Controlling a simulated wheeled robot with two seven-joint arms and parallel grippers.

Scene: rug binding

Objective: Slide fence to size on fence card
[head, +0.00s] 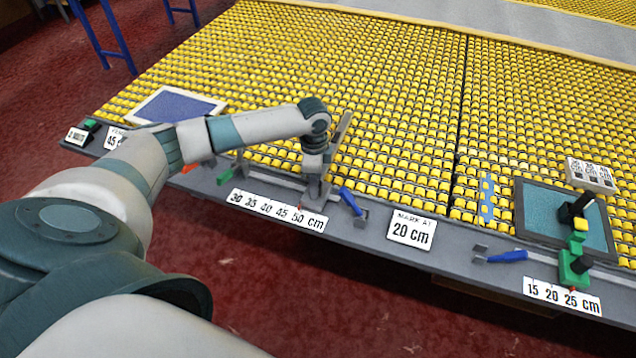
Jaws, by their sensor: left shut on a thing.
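My left gripper (314,186) is shut on the fence at the table's front edge. The fence (342,128) is a grey bar reaching back over the yellow rollers, partly hidden by my gripper and wrist. It stands near the right end of a scale (277,210) marked 30, 35, 40, 45, 50 cm, close to the 50 end; I cannot read its exact mark. The fence card (113,138) at the left of the edge is partly covered by my arm; "45" shows on it. My right gripper is not in view.
A blue-handled lever (351,201) is just right of the gripper. A second scale (562,296), a green stop (574,264) and a blue pad (534,212) are at the right. A blue-topped tray (172,107) lies at left.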

